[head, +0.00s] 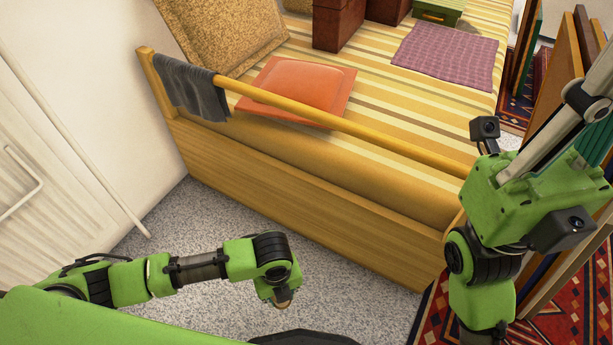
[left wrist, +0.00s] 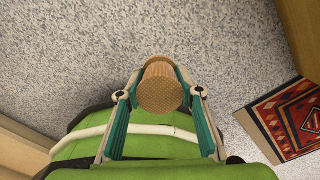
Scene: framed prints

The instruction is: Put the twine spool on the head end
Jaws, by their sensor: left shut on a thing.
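The twine spool (left wrist: 163,92) is a tan, round-ended piece between the fingers of my left gripper (left wrist: 161,80) in the left wrist view. The gripper is shut on it. In the head view my left gripper (head: 282,297) points down over the speckled floor, in front of the bed's near end, with only a brownish bit of the spool showing. The bed's near end is a wooden panel (head: 290,205) with a rail (head: 340,125) above it; I cannot tell if it is the head end.
A grey cloth (head: 190,88) hangs over the rail's left end. An orange cushion (head: 298,88) lies on the striped bed behind it. A white door (head: 40,150) stands at left. Framed prints (head: 570,45) and a patterned rug (head: 430,310) are at right. Floor before the bed is clear.

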